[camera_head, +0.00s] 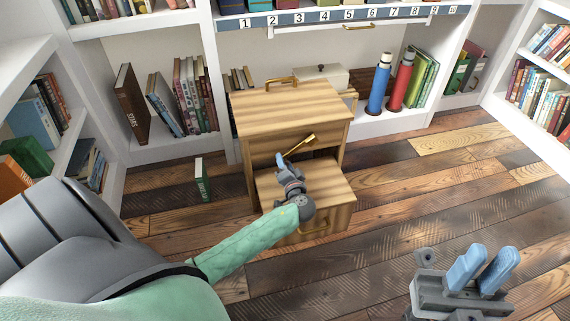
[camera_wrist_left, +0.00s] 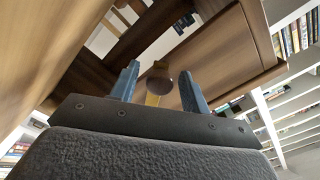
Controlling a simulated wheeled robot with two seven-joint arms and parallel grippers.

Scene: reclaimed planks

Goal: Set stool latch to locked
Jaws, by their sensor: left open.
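The wooden step stool (camera_head: 290,108) stands on the plank floor, with its lower step (camera_head: 335,188) in front. The brass stool latch (camera_head: 300,144) sticks out at a slant from the stool's upper front, its round knob end up and to the right. My left gripper (camera_head: 281,160) is open just below and left of the latch. In the left wrist view the latch's knob (camera_wrist_left: 159,72) appears between the two spread fingers (camera_wrist_left: 160,84), with no visible contact. How deep it sits between them I cannot tell. My right gripper (camera_head: 486,268) is open and empty over the floor.
White bookshelves (camera_head: 110,25) stand behind and on both sides. A blue bottle (camera_head: 379,83) and a red bottle (camera_head: 401,82) stand in the back shelf. A green book (camera_head: 202,180) stands on the floor left of the stool. The floor right of the stool is clear.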

